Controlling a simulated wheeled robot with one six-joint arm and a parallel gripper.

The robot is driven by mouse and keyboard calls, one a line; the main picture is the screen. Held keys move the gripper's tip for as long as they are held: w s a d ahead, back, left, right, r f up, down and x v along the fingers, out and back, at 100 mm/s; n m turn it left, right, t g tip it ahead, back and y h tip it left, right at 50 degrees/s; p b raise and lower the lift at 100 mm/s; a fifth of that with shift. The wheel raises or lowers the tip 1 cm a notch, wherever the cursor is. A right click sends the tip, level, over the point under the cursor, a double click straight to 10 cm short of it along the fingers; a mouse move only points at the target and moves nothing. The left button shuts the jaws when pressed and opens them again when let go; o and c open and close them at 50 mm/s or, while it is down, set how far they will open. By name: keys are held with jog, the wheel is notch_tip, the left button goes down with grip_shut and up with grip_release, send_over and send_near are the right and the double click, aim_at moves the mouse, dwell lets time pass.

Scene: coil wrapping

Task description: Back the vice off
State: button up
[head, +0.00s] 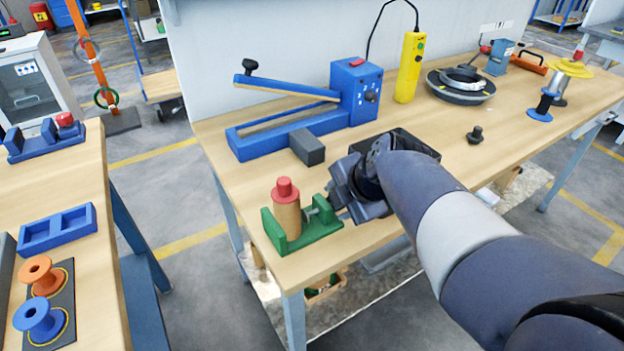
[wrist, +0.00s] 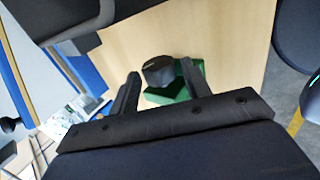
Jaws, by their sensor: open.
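The green vice (head: 318,232) stands at the front left corner of the wooden workbench. A tan cylinder with a red top (head: 286,212) stands upright between its jaws. The vice's screw end on the right meets my gripper (head: 340,200), which partly hides it. In the wrist view, a dark round knob (wrist: 158,71) lies between the two spread fingers of my gripper (wrist: 160,68), with the green vice body (wrist: 172,94) behind it. My gripper is open. I cannot tell whether either finger touches the knob.
A blue lever tool (head: 290,125) and a dark grey block (head: 307,147) stand behind the vice. A black tray (head: 425,148) is partly behind my arm. A yellow pendant (head: 410,68) stands farther back. A side table (head: 85,170) holds orange and blue spools.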

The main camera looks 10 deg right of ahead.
jog(key=shift+w+r+g+p, duration=0.1)
jog(key=shift+r+g+p, duration=0.3)
jog(key=shift+p, duration=0.8)
jog(key=g+p, duration=0.1)
jog(key=p, duration=0.2)
jog(key=shift+w+a+r+h+p, duration=0.1)
jog(key=shift+w+h+p, duration=0.05)
jog(key=shift+h+p, duration=0.2)
jog(key=shift+w+g+p, duration=0.1)
jog(key=shift+g+p, duration=0.6)
jog(key=shift+p, duration=0.1)
jog(key=shift+f+h, duration=0.25)
jog(key=shift+f, duration=0.05)
jog(key=g+p, duration=0.1)
jog(key=p, duration=0.1)
jog(key=shift+w+r+p, duration=0.1)
jog(key=shift+r+p, duration=0.25)
jog(key=shift+p, duration=0.05)
jog(key=g+p, duration=0.2)
jog(key=p, duration=0.1)
jog(key=shift+w+a+h, duration=0.1)
jog(key=shift+w+h, duration=0.15)
jog(key=shift+h, duration=0.15)
jog(key=shift+f+g+p, duration=0.3)
jog(key=shift+g+p, duration=0.1)
jog(key=shift+p, duration=0.15)
